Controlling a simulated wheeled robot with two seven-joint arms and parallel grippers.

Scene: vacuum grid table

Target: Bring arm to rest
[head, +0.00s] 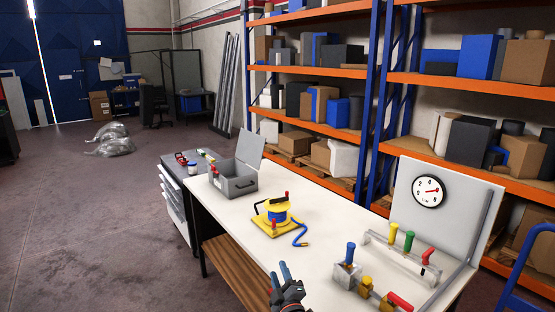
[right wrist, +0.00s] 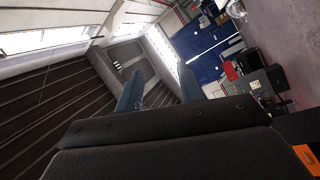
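My right gripper (head: 280,274) shows at the bottom middle of the head view, over the near edge of the white table (head: 225,205). Its two blue fingers point up and away, with nothing between them. In the right wrist view the fingers of the right gripper (right wrist: 157,82) stand apart with an empty gap. My left gripper is in neither view.
A yellow hose reel (head: 276,218) with a blue hose and an open grey toolbox (head: 233,182) stand on the table. At right are a gauge panel (head: 440,205) and a manifold with coloured handles (head: 400,254). Loaded shelves (head: 310,70) stand behind. The floor at left is largely clear.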

